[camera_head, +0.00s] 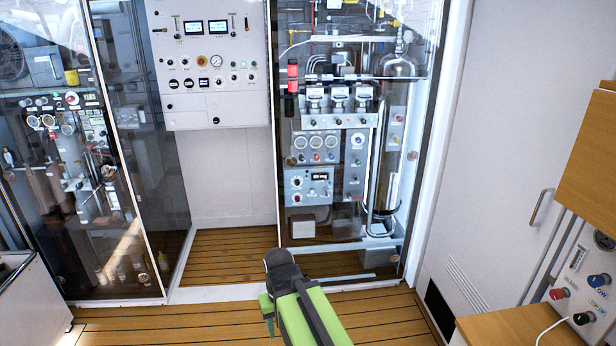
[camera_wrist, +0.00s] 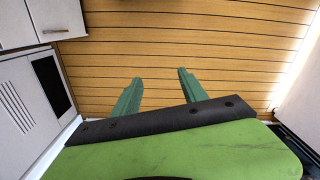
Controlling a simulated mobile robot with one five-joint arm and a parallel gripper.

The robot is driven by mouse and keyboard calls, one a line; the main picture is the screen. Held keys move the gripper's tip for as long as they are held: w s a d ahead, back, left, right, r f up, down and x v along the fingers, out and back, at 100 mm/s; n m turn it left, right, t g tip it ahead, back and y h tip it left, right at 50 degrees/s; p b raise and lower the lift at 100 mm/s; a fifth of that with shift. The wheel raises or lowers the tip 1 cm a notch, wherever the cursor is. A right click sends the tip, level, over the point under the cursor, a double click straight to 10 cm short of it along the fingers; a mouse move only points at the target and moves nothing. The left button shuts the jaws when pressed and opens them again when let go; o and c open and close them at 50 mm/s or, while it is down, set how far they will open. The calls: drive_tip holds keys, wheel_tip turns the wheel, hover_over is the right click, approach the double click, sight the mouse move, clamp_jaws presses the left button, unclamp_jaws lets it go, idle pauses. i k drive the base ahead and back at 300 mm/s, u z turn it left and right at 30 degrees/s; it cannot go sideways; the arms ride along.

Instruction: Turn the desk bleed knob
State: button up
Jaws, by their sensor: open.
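A slanted grey panel stands on the wooden desk at the right edge of the head view. It carries a red knob (camera_head: 559,294), a blue knob (camera_head: 598,281) and a black knob (camera_head: 583,318). Their labels are too small to read, so I cannot tell which is the bleed knob. My gripper (camera_wrist: 158,84) is open and empty in the wrist view, its two green fingers apart above the plank floor. In the head view my green arm is at bottom centre, well left of the desk panel. No knob shows in the wrist view.
The wooden desk top (camera_head: 520,325) has a white cable lying over its edge. A glass-fronted equipment cabinet (camera_head: 340,150) and a wall control panel (camera_head: 215,60) stand ahead. A white cabinet door with a handle (camera_head: 541,207) is at right. The plank floor (camera_head: 190,325) is clear.

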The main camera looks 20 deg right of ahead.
sight(558, 294)
drive_tip(key=z, duration=1.8)
